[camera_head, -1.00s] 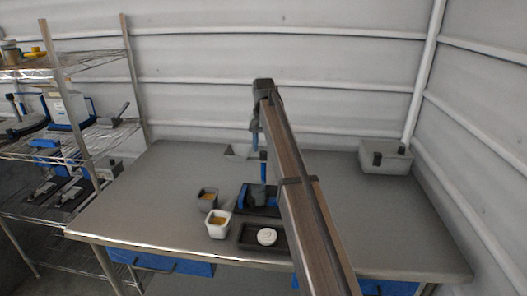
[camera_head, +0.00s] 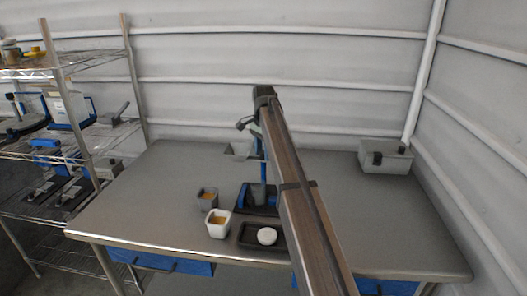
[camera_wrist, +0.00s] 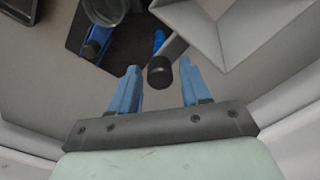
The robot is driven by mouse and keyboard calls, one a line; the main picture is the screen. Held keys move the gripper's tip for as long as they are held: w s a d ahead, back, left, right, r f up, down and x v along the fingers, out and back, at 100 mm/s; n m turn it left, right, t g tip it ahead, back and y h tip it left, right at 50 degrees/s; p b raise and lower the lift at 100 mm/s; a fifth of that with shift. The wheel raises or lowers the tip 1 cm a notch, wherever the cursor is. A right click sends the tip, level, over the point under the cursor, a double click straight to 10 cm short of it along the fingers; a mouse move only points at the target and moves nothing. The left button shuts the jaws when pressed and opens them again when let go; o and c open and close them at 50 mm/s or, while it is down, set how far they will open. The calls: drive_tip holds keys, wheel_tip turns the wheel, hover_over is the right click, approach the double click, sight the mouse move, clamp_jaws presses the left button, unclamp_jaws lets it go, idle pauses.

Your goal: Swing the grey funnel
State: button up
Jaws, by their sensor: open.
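The grey funnel (camera_wrist: 215,30) is a square, hollow, sloped hopper at the upper right of the wrist view. In the head view part of it (camera_head: 236,150) shows behind the blue stand (camera_head: 245,198), the rest hidden by my arm. A blue post (camera_head: 263,172) rises from the stand. A black knob (camera_wrist: 160,72) on a blue rod shows between the blue fingers of my gripper (camera_wrist: 159,66). My gripper is open, with gaps on both sides of the knob; I cannot tell whether its tips reach the knob's depth. A round grey cup (camera_wrist: 106,8) sits at the stand.
Two small cups with yellowish contents, one dark (camera_head: 207,198) and one white (camera_head: 218,223), stand left of the stand. A dark tray (camera_head: 247,236) holds a white round piece (camera_head: 267,236). A grey box (camera_head: 385,157) stands at the back right. The table's left is clear.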

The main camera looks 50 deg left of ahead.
drive_tip(key=m, duration=0.9)
drive_tip(key=shift+m, duration=0.3)
drive_tip(key=shift+c, duration=0.3)
drive_tip(key=c, duration=0.6)
drive_tip(key=shift+c, duration=0.2)
